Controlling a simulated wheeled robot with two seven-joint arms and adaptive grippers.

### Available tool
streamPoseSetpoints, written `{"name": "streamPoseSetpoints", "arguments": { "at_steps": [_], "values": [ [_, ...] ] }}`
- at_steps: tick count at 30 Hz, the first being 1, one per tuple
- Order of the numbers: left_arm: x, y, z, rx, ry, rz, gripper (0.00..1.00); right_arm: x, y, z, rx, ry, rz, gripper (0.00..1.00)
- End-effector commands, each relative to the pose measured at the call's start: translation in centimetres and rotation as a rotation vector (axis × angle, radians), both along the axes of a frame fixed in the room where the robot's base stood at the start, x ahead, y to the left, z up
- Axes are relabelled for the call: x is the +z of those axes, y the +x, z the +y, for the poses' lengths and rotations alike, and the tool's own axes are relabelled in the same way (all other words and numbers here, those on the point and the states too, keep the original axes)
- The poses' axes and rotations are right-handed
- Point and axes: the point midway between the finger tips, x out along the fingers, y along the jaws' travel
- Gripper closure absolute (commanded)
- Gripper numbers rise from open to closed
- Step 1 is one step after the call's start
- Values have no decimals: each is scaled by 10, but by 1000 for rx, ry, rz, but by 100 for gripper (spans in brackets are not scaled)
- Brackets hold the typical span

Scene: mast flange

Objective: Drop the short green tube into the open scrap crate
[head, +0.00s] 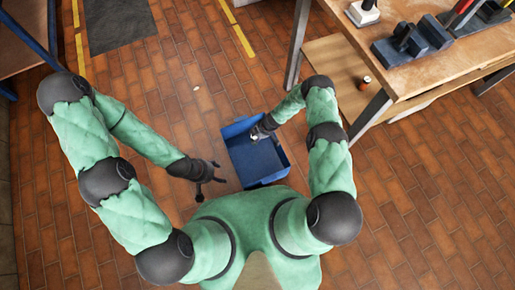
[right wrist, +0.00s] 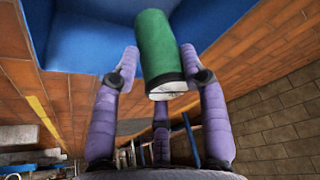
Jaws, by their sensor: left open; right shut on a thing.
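My right gripper (head: 261,133) is at the far right part of the open blue crate (head: 285,158) in the head view. In the right wrist view the right gripper (right wrist: 159,62) is shut on the short green tube (right wrist: 160,42), with a finger on each side. The tube has a dark band and a pale end face towards the camera. The blue crate (right wrist: 85,42) fills the top left behind it. In the head view the tube is mostly hidden by the hand. My left gripper (head: 208,180) is open and empty, left of the crate.
A wooden workbench (head: 430,70) with dark tool holders (head: 405,45) stands at the right, with a lower shelf (head: 340,65) beneath. A small can (head: 365,82) is on that shelf. The brick floor (head: 190,90) left of the crate is largely clear.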

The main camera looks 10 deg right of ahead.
Motion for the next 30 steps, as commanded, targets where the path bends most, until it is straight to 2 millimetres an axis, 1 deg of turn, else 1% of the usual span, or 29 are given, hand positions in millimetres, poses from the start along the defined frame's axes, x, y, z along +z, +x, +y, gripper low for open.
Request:
{"name": "streamPoseSetpoints", "arguments": {
  "at_steps": [1,4,13,14,15,16,17,26,30],
  "values": [
    [-2,0,0,0,0,0,38,-4,1,0,0,0,-1,92],
    [-3,0,0,0,0,0,38,-7,1,0,-1,-1,-2,92],
    [-3,0,0,0,0,0,38,-8,1,0,1,0,-1,92],
    [-3,0,0,0,0,0,38,-8,1,0,1,0,-1,51],
    [-3,0,0,0,0,0,38,-8,1,0,0,-1,-2,40],
    [-3,0,0,0,0,0,38,-8,1,0,1,0,-1,31],
    [-3,0,0,0,0,0,38,-8,1,0,1,0,-1,29],
    [-3,0,0,0,0,0,38,-8,0,0,0,0,-1,29],
    [-3,0,0,0,0,0,38,-3,1,-2,-2,0,-1,29]
  ]
}}
